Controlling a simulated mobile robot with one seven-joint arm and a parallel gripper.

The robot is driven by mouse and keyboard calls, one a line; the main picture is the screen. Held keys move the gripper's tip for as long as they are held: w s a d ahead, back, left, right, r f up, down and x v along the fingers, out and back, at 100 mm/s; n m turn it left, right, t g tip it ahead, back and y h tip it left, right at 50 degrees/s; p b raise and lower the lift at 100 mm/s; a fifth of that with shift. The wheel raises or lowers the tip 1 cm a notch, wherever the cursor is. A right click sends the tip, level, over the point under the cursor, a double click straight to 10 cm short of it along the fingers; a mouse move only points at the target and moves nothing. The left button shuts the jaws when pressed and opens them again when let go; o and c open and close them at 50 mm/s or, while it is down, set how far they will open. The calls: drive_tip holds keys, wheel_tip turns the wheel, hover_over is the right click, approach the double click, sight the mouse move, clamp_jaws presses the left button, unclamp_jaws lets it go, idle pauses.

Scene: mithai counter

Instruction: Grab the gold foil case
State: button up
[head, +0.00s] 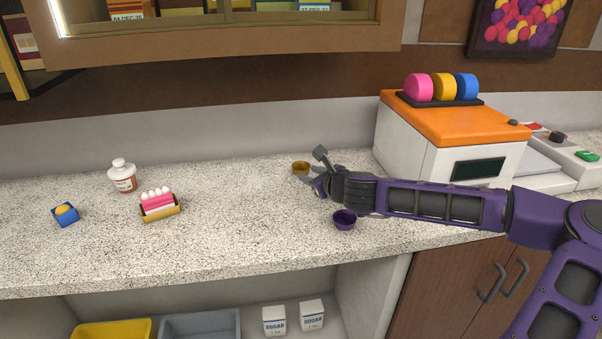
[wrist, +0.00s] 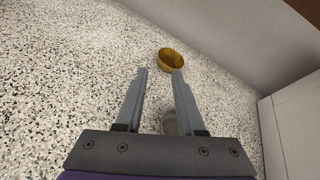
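The gold foil case (head: 301,168) is a small, shallow round cup on the speckled counter, near the back wall. In the wrist view the gold foil case (wrist: 171,60) lies just beyond the fingertips, a little right of centre, and its hollow looks empty. My gripper (head: 318,172) is just right of the case in the head view. In the wrist view my gripper (wrist: 160,72) has its two fingers apart with nothing between the tips. A purple foil case (head: 344,219) sits on the counter in front of my gripper.
An orange-topped white machine (head: 450,125) stands to the right. A blue case with a yellow sweet (head: 65,213), a white jar (head: 123,176) and a gold tray of pink pieces (head: 159,207) stand at the left. The counter (head: 235,215) between is clear.

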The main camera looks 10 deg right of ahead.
sight(297, 178)
drive_tip(key=x, duration=0.4)
drive_tip(key=shift+w+a+f, duration=0.1)
drive_tip(key=shift+w, duration=0.1)
drive_tip(key=b+x, duration=0.1)
drive_tip(key=x, duration=0.4)
drive_tip(key=shift+f, duration=0.2)
clamp_jaws()
